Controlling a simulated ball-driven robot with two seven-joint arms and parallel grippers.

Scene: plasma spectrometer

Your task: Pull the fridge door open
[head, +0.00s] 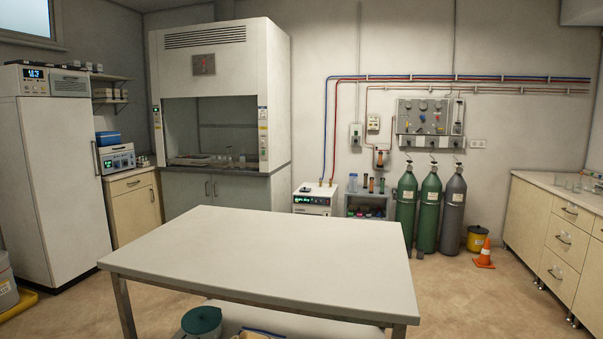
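The white fridge (62,185) stands at the left side of the head view, tall and upright, with a control panel and lit display (34,73) across its top. Its door looks shut. A dark vertical handle (96,158) is on the door's right edge. Neither of my grippers shows in the head view, so their distance from the handle cannot be seen.
A white table (270,252) fills the middle foreground, its left corner near the fridge's base. A grey bin (6,285) on a yellow base stands at the lower left. A fume hood (220,110) and gas cylinders (430,210) line the back wall. Open floor lies right of the table.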

